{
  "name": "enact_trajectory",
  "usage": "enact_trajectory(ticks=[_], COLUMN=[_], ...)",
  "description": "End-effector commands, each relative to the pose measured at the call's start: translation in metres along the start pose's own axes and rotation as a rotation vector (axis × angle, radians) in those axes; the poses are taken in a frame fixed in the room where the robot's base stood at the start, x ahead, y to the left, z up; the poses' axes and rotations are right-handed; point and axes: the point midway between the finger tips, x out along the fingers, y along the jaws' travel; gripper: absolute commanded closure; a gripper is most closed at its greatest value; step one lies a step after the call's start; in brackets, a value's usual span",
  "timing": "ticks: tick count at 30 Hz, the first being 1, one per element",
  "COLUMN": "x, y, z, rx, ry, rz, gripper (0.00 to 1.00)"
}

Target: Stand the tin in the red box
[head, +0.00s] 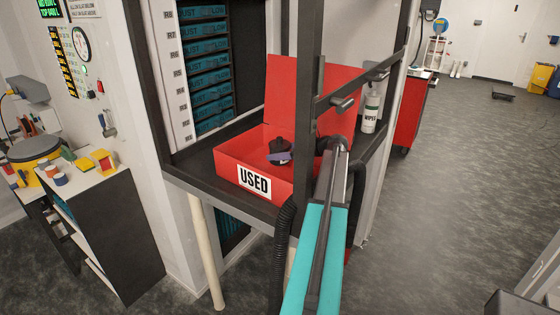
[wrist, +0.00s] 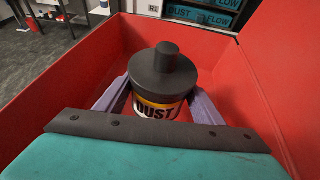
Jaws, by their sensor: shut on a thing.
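The tin (wrist: 162,82) has a dark grey lid with a knob and a white, orange and black label reading "DUST". It is upright inside the red box (wrist: 95,65), between the two purple fingers of my gripper (wrist: 160,108), which are shut on it. The tin's base is hidden, so I cannot tell whether it touches the box floor. In the head view the red box (head: 232,160), marked "USED", stands open on a dark shelf. The tin's dark lid (head: 279,146) and a purple finger of my gripper (head: 279,157) show inside it.
The box's walls surround the gripper, with its raised lid (head: 290,95) behind. Dark rack posts (head: 308,60) and a rail with pegs (head: 343,103) stand close to my arm. A white "WIPES" bottle (head: 371,110) stands to the right. A white cabinet (head: 95,190) is at left.

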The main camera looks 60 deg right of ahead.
Motion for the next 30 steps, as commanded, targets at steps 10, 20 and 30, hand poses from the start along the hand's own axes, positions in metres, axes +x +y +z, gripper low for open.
enact_trajectory(ticks=[10,20,30], x=[0.002,0.012,0.013], y=[0.0,-0.001,-0.001], z=[-0.007,-0.032,-0.034], rx=[0.003,0.001,0.001], ry=[-0.001,-0.002,-0.002], rz=[0.0,-0.002,-0.002], gripper=[0.86,0.86,0.86])
